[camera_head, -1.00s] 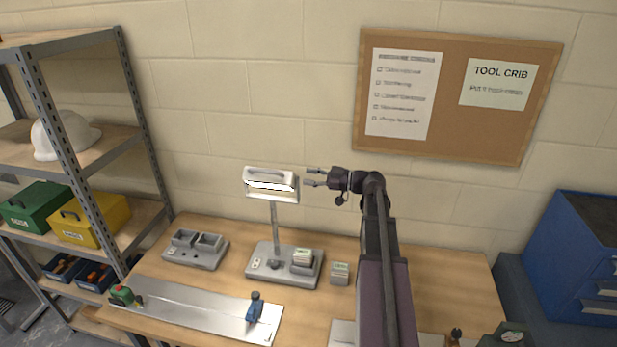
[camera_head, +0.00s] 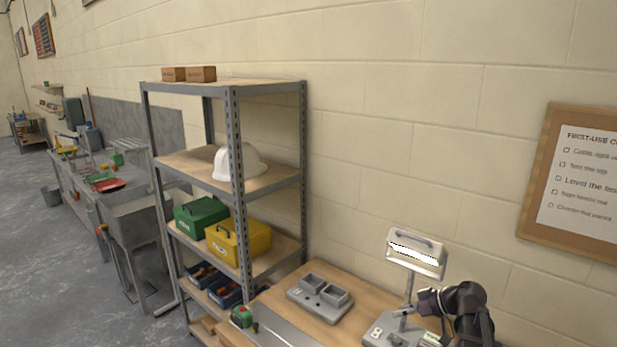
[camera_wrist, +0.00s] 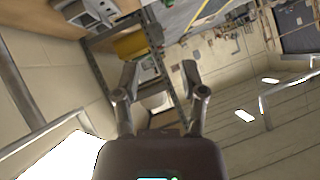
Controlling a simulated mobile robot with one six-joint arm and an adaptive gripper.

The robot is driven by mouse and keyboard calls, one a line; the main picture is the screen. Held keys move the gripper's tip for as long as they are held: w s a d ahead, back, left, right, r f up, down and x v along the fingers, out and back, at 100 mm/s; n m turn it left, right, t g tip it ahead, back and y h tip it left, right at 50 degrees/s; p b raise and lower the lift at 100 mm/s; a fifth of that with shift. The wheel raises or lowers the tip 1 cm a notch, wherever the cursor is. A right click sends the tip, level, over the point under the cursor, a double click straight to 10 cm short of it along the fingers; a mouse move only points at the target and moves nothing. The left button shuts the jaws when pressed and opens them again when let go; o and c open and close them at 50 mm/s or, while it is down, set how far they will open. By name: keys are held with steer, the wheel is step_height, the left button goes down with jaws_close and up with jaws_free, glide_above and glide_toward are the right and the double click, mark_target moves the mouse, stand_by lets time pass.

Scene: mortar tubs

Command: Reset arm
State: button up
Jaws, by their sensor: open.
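My gripper (camera_head: 401,320) is at the lower right of the head view, below the head of a lamp and close to its post. Its fingers point left, and my dark arm folds behind it at the right. In the wrist view the two fingers (camera_wrist: 160,75) stand well apart with nothing between them. The lamp (camera_head: 415,256) has a lit white head on a thin post over a grey base, partly hidden by my arm. A grey twin-tub holder (camera_head: 322,296) stands on the bench left of the lamp.
The wooden bench (camera_head: 362,300) is cut off by the lower edge. A metal shelf rack (camera_head: 236,150) left of it holds a white helmet (camera_head: 238,162), a green toolbox (camera_head: 201,216) and a yellow toolbox (camera_head: 238,241). A notice board (camera_head: 530,225) hangs on the wall at right.

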steer(key=s+a+f+m+g+h+b, duration=0.2)
steer(key=s+a+f+m+h+b, duration=0.1)
steer(key=f, duration=0.5)
steer(key=s+a+f+m+g+h+b, duration=0.2)
steer(key=s+a+f+m+h+b, duration=0.2)
steer(key=s+f+h, duration=0.3)
steer(key=s+a+f+m, duration=0.1)
steer(key=s, duration=0.2)
steer(key=shift+a+g, duration=0.2)
steer(key=shift+g, duration=0.2)
stand_by(1.5)
